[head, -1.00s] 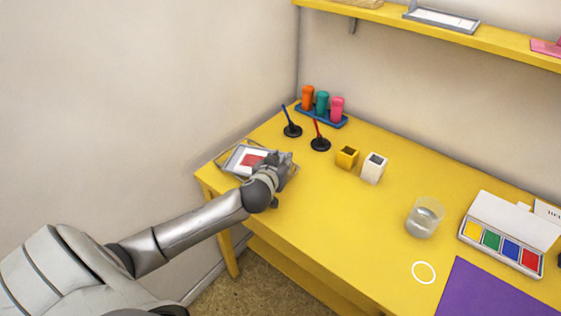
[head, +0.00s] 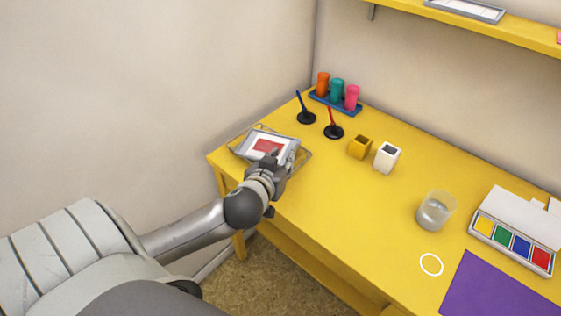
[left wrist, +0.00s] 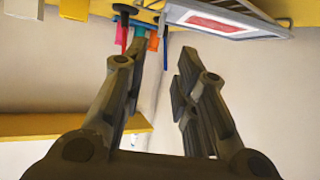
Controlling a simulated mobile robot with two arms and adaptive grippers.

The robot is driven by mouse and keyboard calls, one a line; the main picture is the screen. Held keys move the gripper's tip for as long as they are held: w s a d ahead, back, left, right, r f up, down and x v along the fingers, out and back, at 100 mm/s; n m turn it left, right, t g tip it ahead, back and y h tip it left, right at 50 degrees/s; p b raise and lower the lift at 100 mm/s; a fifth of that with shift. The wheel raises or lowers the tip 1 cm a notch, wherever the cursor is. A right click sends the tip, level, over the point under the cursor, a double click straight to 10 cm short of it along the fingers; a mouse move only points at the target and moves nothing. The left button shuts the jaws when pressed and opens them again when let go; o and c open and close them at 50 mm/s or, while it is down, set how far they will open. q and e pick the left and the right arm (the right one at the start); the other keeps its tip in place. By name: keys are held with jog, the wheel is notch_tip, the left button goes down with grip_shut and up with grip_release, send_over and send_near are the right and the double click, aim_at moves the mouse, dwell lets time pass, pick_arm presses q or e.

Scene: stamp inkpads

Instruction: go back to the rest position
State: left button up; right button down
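My left gripper (head: 274,158) is at the left end of the yellow table (head: 330,220), in front of a wire tray (head: 304,158). In the left wrist view its two fingers (left wrist: 160,58) stand apart with nothing between them, so it is open and empty. The tray holds a grey-framed card with a red rectangle (head: 267,146); part of it is hidden behind the gripper. The card also shows upside down at the top of the left wrist view (left wrist: 222,22). My right gripper is not in view.
Two stamps or brushes on black bases (head: 334,131), a blue rack of coloured bottles (head: 337,103), a yellow holder (head: 360,147) and a white holder (head: 386,158) stand behind. The table's front middle is clear.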

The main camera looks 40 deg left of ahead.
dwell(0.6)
pick_arm(q)
jog(key=s+d+f+g, duration=0.1)
jog(key=s+f, duration=0.1)
jog(key=s, duration=0.1)
jog(key=s+d+f+m+g, duration=0.1)
jog(key=s+d+f, duration=0.1)
jog(key=f, duration=0.1)
jog(key=s+d+f+g+h, duration=0.1)
jog(key=s+f+g, duration=0.1)
jog(key=s+f, duration=0.1)
jog(key=shift+s+d+m, duration=0.3)
jog(key=s+d+f+m+g+h, duration=0.2)
jog(key=s+d+f+g, duration=0.15)
jog(key=s, duration=0.35)
jog(key=s+d+f+m+g+h, duration=0.2)
jog(key=s+d, duration=0.3)
jog(key=s, duration=0.2)
notch_tip(320, 180, down, 26)
jog(key=s+g+p, duration=0.1)
jog(key=s+a+f+g+p, duration=0.1)
jog(key=s+a+f, duration=0.2)
jog(key=s+f, duration=1.1)
jog(key=shift+s+y, duration=0.4)
jog(key=shift+s, duration=0.8)
